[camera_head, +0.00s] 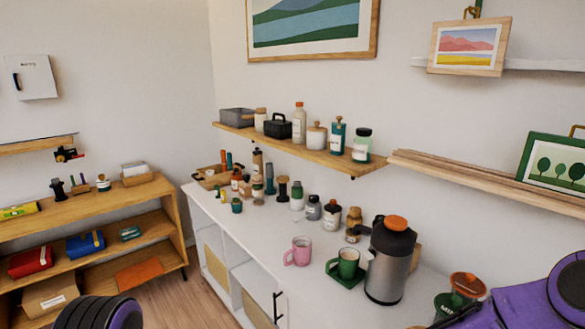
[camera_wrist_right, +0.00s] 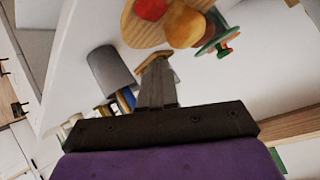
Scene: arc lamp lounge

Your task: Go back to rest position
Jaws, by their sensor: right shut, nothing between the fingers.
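My right gripper (camera_wrist_right: 156,75) is in the right wrist view, with its fingers together and nothing held between them. Beyond its tips are a wooden board (camera_wrist_right: 138,30) bearing a red and an orange round item, and a grey cylinder (camera_wrist_right: 110,70). The fingers appear apart from these, though the gap is hard to judge. In the head view my purple right arm comes in at the lower right, over the counter's near end. A ribbed dark and purple part of my left arm shows at the bottom left; its gripper is out of view.
The white counter (camera_head: 325,303) holds a steel flask (camera_head: 389,265) with an orange lid, a green mug (camera_head: 347,263), a pink mug (camera_head: 300,250) and a jar (camera_head: 465,288) near my right arm. Wall shelves (camera_head: 300,150) hang above. A wooden shelf unit (camera_head: 110,205) stands left, with floor between.

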